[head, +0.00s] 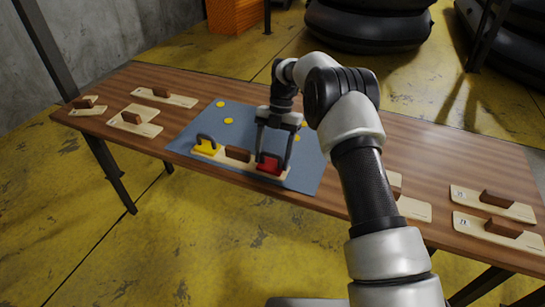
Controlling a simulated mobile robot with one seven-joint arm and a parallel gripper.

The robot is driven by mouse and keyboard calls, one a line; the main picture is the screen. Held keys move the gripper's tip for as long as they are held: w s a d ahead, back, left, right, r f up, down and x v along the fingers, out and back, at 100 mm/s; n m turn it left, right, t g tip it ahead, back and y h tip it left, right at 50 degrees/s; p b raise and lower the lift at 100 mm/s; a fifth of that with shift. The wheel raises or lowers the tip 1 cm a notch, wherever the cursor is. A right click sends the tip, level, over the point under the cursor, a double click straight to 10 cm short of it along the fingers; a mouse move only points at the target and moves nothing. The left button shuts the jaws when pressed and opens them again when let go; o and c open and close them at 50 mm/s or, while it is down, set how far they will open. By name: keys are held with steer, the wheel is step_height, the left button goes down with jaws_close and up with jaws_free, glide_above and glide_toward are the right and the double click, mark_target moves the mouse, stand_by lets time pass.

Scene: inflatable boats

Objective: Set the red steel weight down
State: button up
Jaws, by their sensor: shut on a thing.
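The red steel weight (268,167) is a small red block near the front of the blue-grey mat, at the right end of a pale wooden board (222,156). My gripper (272,155) comes down from above and is shut on the red weight. I cannot tell from this view whether the weight's underside touches the board or hangs just above it. A yellow weight (206,149) with a dark arched handle stands at the board's left end. A brown block (237,154) sits between the two weights.
The blue-grey mat (305,176) lies on a wooden table (400,150) and bears several yellow discs (228,121). Pale boards with brown blocks lie at left (135,121) and right (493,205). My arm hides part of the table right of the mat.

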steer(key=o, duration=1.1)
steer(key=shift+f, duration=0.1)
steer(key=o, duration=0.5)
steer(key=shift+c, duration=0.2)
steer(key=p+v, duration=0.5)
steer(key=v, duration=0.7)
steer(key=shift+r, duration=0.25)
steer(key=shift+s, duration=0.1)
